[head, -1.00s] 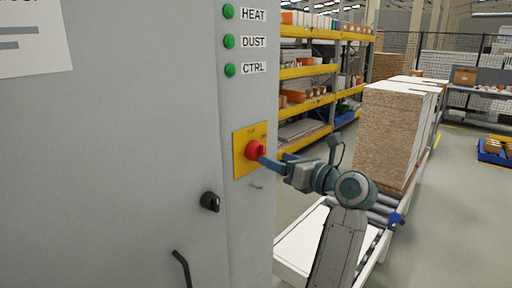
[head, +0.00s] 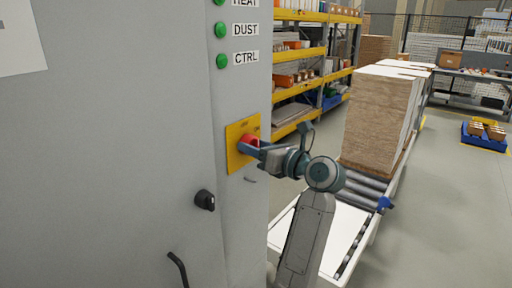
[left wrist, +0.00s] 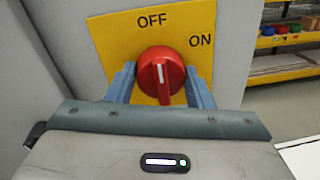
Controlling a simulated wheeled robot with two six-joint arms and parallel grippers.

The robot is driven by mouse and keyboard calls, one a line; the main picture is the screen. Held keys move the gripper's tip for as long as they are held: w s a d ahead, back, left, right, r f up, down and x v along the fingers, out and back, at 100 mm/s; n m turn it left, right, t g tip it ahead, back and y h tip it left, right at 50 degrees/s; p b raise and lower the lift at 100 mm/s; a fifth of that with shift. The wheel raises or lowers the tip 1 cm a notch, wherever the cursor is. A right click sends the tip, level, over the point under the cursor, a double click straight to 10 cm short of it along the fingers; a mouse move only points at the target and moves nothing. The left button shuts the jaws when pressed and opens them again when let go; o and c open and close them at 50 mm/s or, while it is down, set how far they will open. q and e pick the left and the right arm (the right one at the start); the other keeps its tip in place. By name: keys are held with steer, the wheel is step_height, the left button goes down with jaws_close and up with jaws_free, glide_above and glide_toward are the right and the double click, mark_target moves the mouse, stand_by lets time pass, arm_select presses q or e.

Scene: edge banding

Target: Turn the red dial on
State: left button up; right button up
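The red dial (left wrist: 161,75) sits on a yellow plate (left wrist: 110,32) marked OFF at the top and ON at the upper right. Its white mark points up, close to OFF. In the head view, the dial (head: 250,140) is partly hidden by my left gripper (head: 256,149), which is at the plate. In the left wrist view, the two blue fingers of my left gripper (left wrist: 161,87) stand apart, one on each side of the dial. I cannot tell whether they touch it. My right gripper is not in view.
The plate is on a grey cabinet (head: 130,120) with green lamps (head: 221,61) above and a black knob (head: 204,200) below left. A roller conveyor (head: 362,186) with stacked boards (head: 377,120) stands to the right. Yellow shelves (head: 300,54) stand behind.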

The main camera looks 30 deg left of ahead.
arm_select(q)
steer(key=shift+m, duration=0.8)
steer(key=m+p, duration=0.1)
steer(key=m, duration=0.2)
steer(key=shift+r+p, duration=0.15)
steer(key=shift+p, duration=0.15)
steer(key=m+p, duration=0.1)
steer(key=m, duration=0.2)
steer(key=shift+w+m+h+p, duration=0.1)
steer(key=shift+m+h+p, duration=0.2)
steer(key=shift+m+p, duration=0.1)
steer(key=m+g+p, duration=0.1)
steer(key=m+p, duration=0.2)
steer(key=m, duration=0.2)
steer(key=shift+r+p, duration=0.1)
steer(key=shift+p, duration=0.25)
steer(key=m+p, duration=0.2)
steer(key=shift+m, duration=0.3)
steer(key=shift+m+p, duration=0.3)
steer(key=shift+m, duration=0.2)
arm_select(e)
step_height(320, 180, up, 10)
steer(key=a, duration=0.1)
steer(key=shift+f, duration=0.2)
arm_select(q)
steer(key=shift+f+g, duration=0.2)
steer(key=shift+g, duration=0.1)
steer(key=shift+w, duration=0.1)
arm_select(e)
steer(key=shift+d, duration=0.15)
